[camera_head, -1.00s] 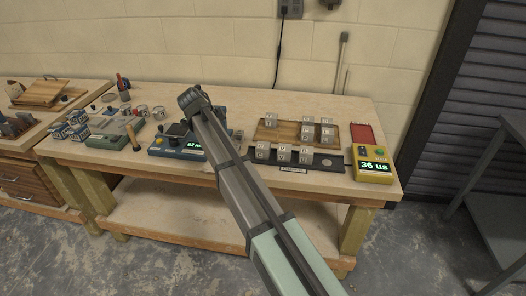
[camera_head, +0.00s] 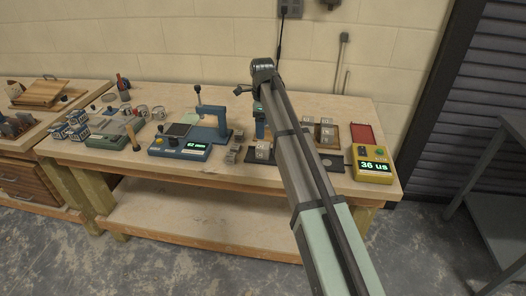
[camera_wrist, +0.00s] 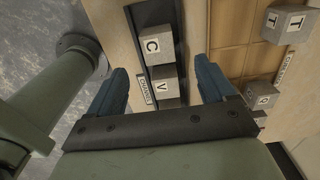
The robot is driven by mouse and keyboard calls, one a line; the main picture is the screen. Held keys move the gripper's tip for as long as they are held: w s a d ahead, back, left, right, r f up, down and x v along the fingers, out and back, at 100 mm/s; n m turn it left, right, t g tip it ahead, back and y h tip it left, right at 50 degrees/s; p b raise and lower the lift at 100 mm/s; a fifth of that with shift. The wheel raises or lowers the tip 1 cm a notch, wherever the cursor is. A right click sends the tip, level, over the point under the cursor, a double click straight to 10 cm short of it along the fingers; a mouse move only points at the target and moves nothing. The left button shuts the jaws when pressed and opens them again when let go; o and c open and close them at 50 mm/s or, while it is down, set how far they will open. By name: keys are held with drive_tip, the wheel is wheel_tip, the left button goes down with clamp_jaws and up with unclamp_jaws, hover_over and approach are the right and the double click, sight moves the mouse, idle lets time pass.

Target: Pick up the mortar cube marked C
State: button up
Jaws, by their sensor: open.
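The grey cube marked C (camera_wrist: 158,45) stands on a dark strip in the wrist view, beside a cube marked V (camera_wrist: 164,92). My gripper (camera_wrist: 160,68) is open, with one blue finger on each side of this row. The jaws are empty. In the head view my gripper (camera_head: 260,126) hangs over the back of the dark tray (camera_head: 334,163). My arm hides most of the tray's row of cubes there, and I cannot pick out C.
A wooden board (camera_wrist: 232,42) with cubes marked T (camera_wrist: 286,24) and Q (camera_wrist: 262,95) lies to the right in the wrist view. A blue press (camera_head: 212,122) stands left of my arm; a yellow meter (camera_head: 373,170) stands right.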

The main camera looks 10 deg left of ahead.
sight(263, 145)
wheel_tip(263, 145, down, 4)
drive_tip(key=shift+f, duration=0.1)
drive_tip(key=shift+s+d+f, duration=0.1)
drive_tip(key=shift+s+f, duration=0.05)
drive_tip(key=shift+f, duration=2.35)
drive_tip(key=c, duration=1.4)
drive_tip(key=shift+o, duration=0.2)
drive_tip(key=shift+r, duration=0.15)
